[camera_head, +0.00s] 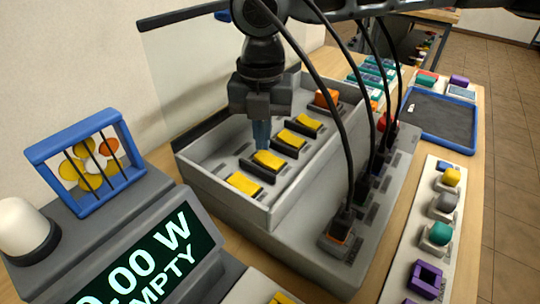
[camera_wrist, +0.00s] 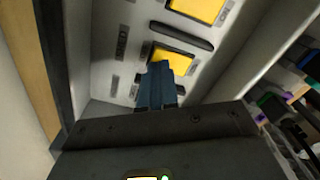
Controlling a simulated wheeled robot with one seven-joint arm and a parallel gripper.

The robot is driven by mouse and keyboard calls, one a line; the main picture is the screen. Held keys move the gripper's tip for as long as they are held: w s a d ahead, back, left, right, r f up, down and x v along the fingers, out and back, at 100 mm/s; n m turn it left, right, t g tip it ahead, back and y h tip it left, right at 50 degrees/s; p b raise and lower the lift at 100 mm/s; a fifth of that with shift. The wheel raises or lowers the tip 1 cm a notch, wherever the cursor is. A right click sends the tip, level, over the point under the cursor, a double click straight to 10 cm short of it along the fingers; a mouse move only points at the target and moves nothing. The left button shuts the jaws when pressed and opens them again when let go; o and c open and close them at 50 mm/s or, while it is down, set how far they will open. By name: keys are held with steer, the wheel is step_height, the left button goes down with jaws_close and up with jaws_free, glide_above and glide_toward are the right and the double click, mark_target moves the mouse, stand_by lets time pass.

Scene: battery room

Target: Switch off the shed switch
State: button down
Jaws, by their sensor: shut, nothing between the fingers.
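Several yellow rocker switches sit in a row inside a grey walled box: the nearest (camera_head: 243,184), a second (camera_head: 268,160), a third (camera_head: 291,139) and a fourth (camera_head: 307,124). An orange switch (camera_head: 326,98) is at the far end.
The box wall (camera_head: 228,205) surrounds the switches. Dark cables hang from above to plugs on the grey step at right. A display (camera_head: 145,262) at left reads "0.00 W" and "EMPTY" in part. A blue-rimmed tray (camera_head: 440,118) and a strip of coloured knobs (camera_head: 438,235) lie right.

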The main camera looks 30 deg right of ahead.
mark_target(263, 154)
steer(key=shift+f+b, duration=0.35)
steer(key=shift+f, duration=0.6)
stand_by(0.8)
steer(key=shift+r, duration=0.2)
step_height(263, 154, up, 7)
steer(key=p, duration=0.7)
steer(key=shift+f, duration=0.1)
steer(key=shift+f, duration=0.1)
stand_by(0.3)
